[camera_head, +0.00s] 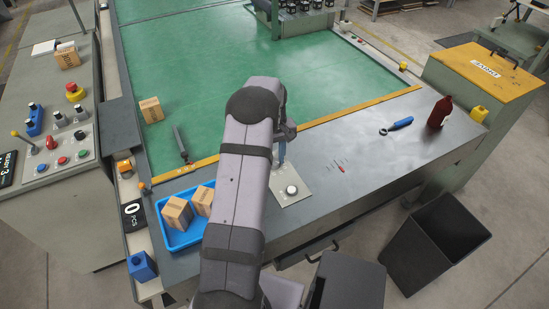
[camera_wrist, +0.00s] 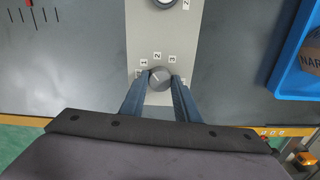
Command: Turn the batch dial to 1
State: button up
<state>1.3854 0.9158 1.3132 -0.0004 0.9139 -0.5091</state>
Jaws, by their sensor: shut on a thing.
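The batch dial (camera_wrist: 160,75) is a small dark grey round knob on a pale plate (camera_wrist: 150,25) in the wrist view. Labels 1, 2 and 3 stand around its far side: 1 at left, 2 at the middle, 3 at right. My gripper (camera_wrist: 160,82) is shut on the dial, with one blue-grey finger on each side. I cannot tell surely which number the dial points to. In the head view my arm hides the dial; part of a finger shows beside the arm, above the plate (camera_head: 302,197).
A white round knob (camera_head: 291,190) sits on the same plate. A blue tray (camera_head: 176,238) with cardboard boxes stands left of my arm. The grey bench between is mostly clear.

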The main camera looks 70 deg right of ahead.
jog(key=shift+n, duration=0.9)
jog(key=shift+d+r, duration=0.1)
jog(key=o, duration=1)
jog(key=shift+o, duration=0.2)
jog(key=shift+r+b, duration=0.85)
jog(key=shift+r, duration=2.8)
